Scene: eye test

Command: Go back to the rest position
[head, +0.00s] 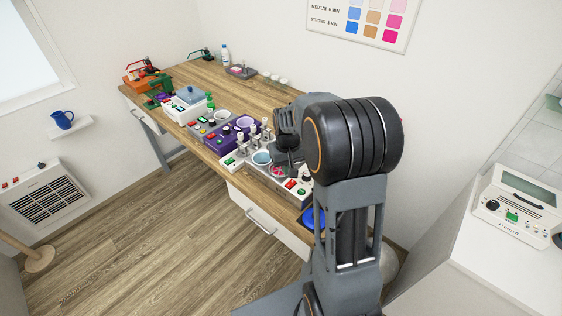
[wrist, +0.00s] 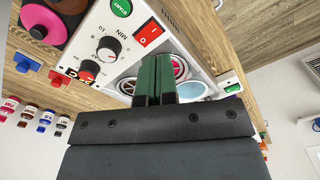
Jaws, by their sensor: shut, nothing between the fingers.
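My gripper (wrist: 154,82) shows in the wrist view with its two green fingers closed together and nothing between them. It is in front of a white machine (wrist: 105,45) with a black dial, a red switch and a green start button. A light blue cup (wrist: 191,91) and a pink-and-white round part sit in the machine's grey tray, close to the fingers. In the head view my arm reaches over the wooden workbench (head: 190,72) and hides part of the machines below it. The fingertips are not clear in the head view.
Several small machines line the bench's front edge, including a purple one (head: 222,138) and a white one with a blue lid (head: 187,100). A white counter at right holds a white device (head: 515,208). A wall heater (head: 43,194) stands at left. The wooden floor (head: 140,240) is clear.

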